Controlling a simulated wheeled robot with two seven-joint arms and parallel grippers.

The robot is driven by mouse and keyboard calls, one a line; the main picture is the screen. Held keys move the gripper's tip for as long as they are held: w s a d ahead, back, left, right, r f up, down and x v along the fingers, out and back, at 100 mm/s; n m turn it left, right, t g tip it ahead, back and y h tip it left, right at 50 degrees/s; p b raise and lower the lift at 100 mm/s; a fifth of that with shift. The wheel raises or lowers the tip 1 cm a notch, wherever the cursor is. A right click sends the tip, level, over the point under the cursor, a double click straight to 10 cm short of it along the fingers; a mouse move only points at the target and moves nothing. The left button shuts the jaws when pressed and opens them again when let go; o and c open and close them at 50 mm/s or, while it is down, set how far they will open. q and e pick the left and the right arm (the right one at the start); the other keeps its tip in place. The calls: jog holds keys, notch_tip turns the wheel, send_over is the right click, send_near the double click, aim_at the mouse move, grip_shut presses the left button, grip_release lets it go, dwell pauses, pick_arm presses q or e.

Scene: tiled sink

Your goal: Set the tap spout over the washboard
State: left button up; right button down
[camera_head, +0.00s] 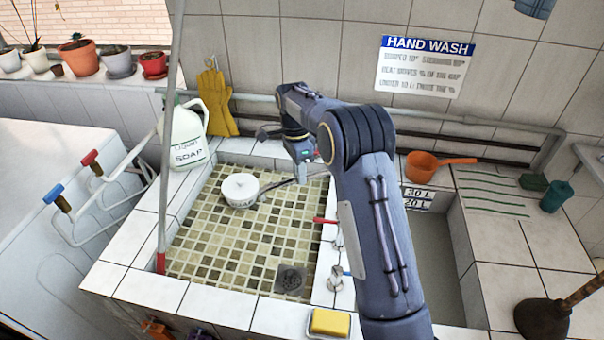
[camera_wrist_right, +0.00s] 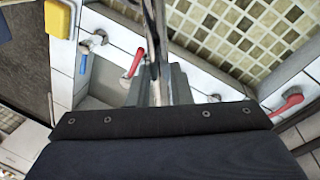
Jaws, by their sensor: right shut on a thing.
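The tap spout (camera_head: 284,184) is a thin grey pipe. It reaches out to the left over the mosaic-tiled basin, its end near a white round tub (camera_head: 240,188). My right gripper (camera_head: 305,178) is on the spout, partly hidden by my own wrist and forearm. In the right wrist view the gripper (camera_wrist_right: 158,88) is shut on the metal pipe (camera_wrist_right: 155,30). The washboard, seemingly the white slab with green ridges (camera_head: 492,192), lies to the right beyond the narrow grey basin, apart from the spout. My left gripper is not in view.
A red lever (camera_head: 325,221) and a blue-handled tap (camera_head: 338,274) stand on the divider between basins. An orange dipper (camera_head: 425,165) rests behind the grey basin. A plunger (camera_head: 543,318), a yellow sponge (camera_head: 330,322) and a soap jug (camera_head: 186,138) stand around the edges.

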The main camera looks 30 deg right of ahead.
jog(key=shift+w, duration=0.15)
dwell(0.3)
jog(key=c, duration=1.3)
grip_release()
notch_tip(320, 180, up, 8)
jog(key=w, duration=0.1)
jog(key=shift+w+d+f+b, duration=0.15)
jog(key=shift+w+b, duration=0.1)
jog(key=shift+b, duration=0.1)
